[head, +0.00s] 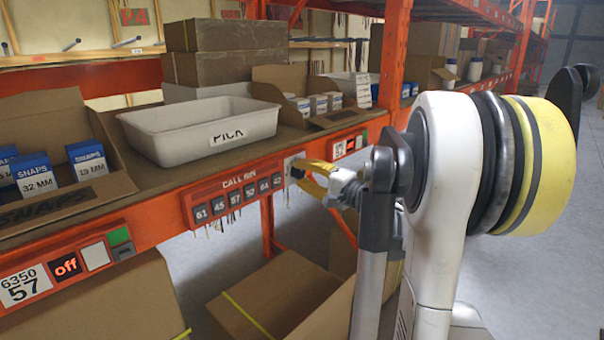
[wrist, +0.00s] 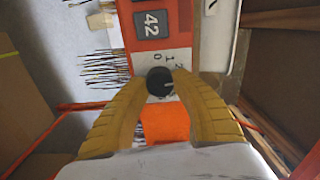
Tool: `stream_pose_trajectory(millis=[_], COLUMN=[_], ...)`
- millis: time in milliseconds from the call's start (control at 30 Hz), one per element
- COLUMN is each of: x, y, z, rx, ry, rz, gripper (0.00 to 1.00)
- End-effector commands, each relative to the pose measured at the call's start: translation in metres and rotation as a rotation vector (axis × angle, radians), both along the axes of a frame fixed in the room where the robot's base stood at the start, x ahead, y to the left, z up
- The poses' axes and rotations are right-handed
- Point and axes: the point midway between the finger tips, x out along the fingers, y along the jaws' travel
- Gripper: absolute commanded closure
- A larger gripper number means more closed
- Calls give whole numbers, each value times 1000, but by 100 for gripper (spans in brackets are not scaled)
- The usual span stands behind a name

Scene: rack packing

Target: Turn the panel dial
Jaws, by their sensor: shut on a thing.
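The panel dial (wrist: 160,82) is a small black round knob with a light pointer mark, on a white plate with the numbers 0, 1 and 2. In the wrist view my gripper (wrist: 159,88) has its yellow fingers on either side of the dial, shut on it. In the head view my gripper (head: 297,171) reaches the white plate (head: 292,162) at the right end of the call bin panel (head: 234,194); the dial is mostly hidden there by the fingers. The pointer mark seems to point toward the right of the wrist picture, near the 2.
The orange shelf beam (head: 160,222) carries the panel. A white PICK tote (head: 190,148) and a box of SNAPS cartons (head: 50,118) stand on the shelf above. Open cardboard boxes (head: 270,290) lie below. The floor to the right is clear.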

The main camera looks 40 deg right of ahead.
Motion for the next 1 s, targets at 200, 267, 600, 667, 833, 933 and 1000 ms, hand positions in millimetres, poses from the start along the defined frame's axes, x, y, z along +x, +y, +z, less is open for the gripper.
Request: stream_pose_trajectory(millis=[200,267,600,667,833,933,1000], x=[0,0,0,0,0,0,0], y=[0,0,0,0,0,0,0], z=[0,0,0,0,0,0,0], rx=[69,78,93,93,92,92,92], ry=[4,5,6,6,6,6,6], rz=[0,0,0,0,0,0,0], gripper=[100,100,100,100,45,44,44])
